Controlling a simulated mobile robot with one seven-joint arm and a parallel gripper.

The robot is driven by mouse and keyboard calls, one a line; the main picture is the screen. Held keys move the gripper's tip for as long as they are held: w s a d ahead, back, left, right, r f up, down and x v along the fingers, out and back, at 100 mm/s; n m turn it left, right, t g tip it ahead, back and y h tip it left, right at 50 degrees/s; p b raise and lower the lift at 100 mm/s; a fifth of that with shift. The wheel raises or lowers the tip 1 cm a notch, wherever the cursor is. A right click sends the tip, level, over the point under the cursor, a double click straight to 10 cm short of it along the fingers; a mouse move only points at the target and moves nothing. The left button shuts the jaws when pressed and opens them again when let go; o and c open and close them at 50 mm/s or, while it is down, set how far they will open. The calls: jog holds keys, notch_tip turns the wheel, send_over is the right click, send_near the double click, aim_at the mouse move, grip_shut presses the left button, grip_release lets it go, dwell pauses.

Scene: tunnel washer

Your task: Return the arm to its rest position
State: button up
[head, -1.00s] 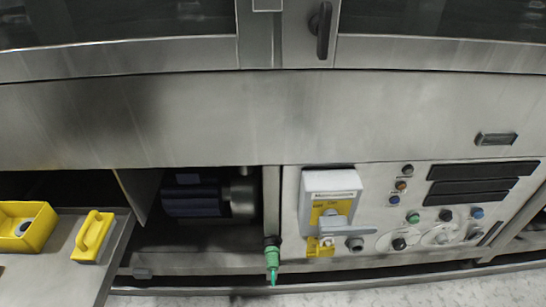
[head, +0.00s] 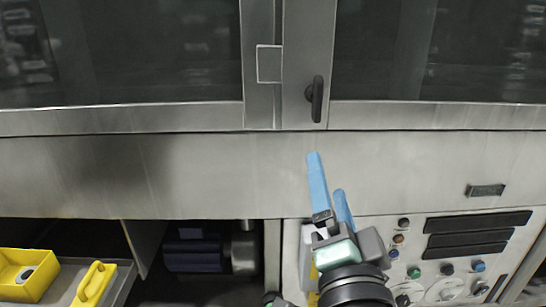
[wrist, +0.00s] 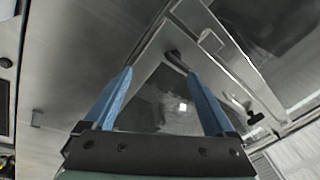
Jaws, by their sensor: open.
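My gripper (head: 328,172) shows in the head view at the lower centre, in front of the steel panel and the control panel. Its two blue fingers are apart and point up toward the door handle. In the wrist view my gripper (wrist: 160,85) is open, with nothing between its fingers. My arm hides the yellow-and-grey switch on the control panel almost fully.
The washer's steel front (head: 150,175) fills the view, with glass doors (head: 130,50) and a black handle (head: 317,98) above. The control panel (head: 400,225) is at right. A yellow box (head: 25,285) and a yellow block (head: 95,285) sit on a tray at lower left.

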jog(key=s+a+r+n+t, duration=0.2)
jog(key=s+a+r+n, duration=0.15)
jog(key=r, duration=0.55)
jog(key=s+a+r+n+t+p, duration=0.1)
jog(key=s+a+r+n+t, duration=0.2)
jog(key=r, duration=0.5)
jog(key=s+a+r+n+t, duration=0.1)
jog(key=s+r+n+t, duration=0.1)
jog(key=s+r+n, duration=0.5)
notch_tip(320, 180, up, 37)
jog(key=w+m+p, duration=0.2)
jog(key=p, duration=3.4)
jog(key=shift+w+r, duration=0.2)
